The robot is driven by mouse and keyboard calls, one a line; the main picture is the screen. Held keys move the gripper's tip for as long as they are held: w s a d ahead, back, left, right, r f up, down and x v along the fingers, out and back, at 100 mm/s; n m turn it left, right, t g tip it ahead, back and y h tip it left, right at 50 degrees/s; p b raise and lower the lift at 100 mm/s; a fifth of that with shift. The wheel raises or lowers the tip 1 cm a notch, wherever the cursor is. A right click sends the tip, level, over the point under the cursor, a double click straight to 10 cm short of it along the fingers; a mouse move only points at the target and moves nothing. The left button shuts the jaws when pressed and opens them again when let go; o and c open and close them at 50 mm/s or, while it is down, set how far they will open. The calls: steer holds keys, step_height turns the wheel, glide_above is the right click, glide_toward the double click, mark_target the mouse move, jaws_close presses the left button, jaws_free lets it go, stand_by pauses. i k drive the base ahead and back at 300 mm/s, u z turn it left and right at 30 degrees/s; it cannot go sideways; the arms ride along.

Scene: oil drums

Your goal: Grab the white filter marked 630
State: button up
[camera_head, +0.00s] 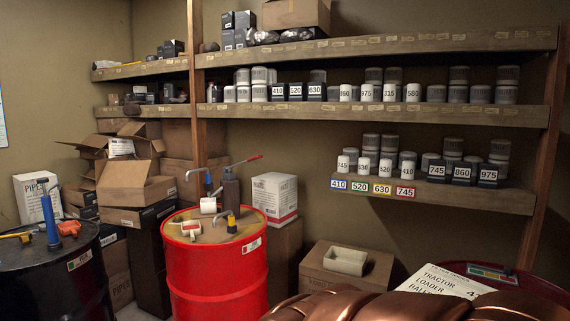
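A small white filter that appears to read 630 (364,164) stands upright on the lower right shelf (440,194). Its number is small and hard to read. A white filter marked 745 (343,163) stands to its left. White filters that seem to read 520 (385,167) and 410 (407,165) stand to its right. Grey-white filters stand behind them. A yellow 630 label (382,189) is on the shelf's front edge. A dark box marked 630 (315,91) is on the shelf above. My gripper is not in view.
A red drum (215,275) holding pumps stands left of centre, a black drum (55,280) far left. Cardboard boxes (135,180) are stacked behind. A box with a white tray (345,261) is below the shelf. Shiny copper-coloured shapes (400,305) fill the bottom right foreground.

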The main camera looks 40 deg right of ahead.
mark_target(363, 162)
steer(key=u, duration=0.1)
steer(key=i, duration=1.4)
steer(key=z, duration=0.95)
steer(key=i, duration=0.95)
steer(key=z, duration=0.85)
